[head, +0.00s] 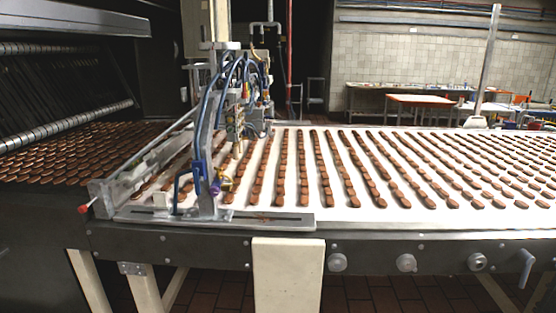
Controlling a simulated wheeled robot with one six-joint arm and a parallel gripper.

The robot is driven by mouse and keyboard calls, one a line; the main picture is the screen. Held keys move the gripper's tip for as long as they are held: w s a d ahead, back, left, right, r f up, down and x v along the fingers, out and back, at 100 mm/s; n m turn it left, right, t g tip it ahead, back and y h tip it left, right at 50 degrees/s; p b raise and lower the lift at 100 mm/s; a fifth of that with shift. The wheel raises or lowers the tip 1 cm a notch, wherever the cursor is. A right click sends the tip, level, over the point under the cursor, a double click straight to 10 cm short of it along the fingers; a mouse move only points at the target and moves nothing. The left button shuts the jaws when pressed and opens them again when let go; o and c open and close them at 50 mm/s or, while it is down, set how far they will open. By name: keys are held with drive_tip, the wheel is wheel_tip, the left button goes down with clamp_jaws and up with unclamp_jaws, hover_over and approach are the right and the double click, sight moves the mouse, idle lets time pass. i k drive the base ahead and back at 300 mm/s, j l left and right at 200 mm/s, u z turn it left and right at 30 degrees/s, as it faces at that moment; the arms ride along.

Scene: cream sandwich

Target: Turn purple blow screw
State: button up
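The small purple screw (216,187) sits low on the near side of the cream depositing machine (207,150), left of the picture's middle. A brass-coloured fitting (228,185) is just right of it. A blue bracket or handle (185,183) stands just left of it. The screw is too small in the picture to tell its turned position. My gripper is not in view.
The white conveyor (400,215) carries rows of brown biscuits. A red-tipped lever (84,208) sticks out at the left. Knobs (406,262) and a lever handle (526,265) line the front. A post (288,275) stands before the conveyor; tiled floor shows below.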

sight(214, 191)
drive_tip(key=i+j+u, duration=0.15)
drive_tip(key=j+u, duration=0.2)
drive_tip(key=i+j+u, duration=0.15)
drive_tip(key=u, duration=0.2)
drive_tip(key=i+j+u, duration=0.2)
drive_tip(key=u, duration=0.15)
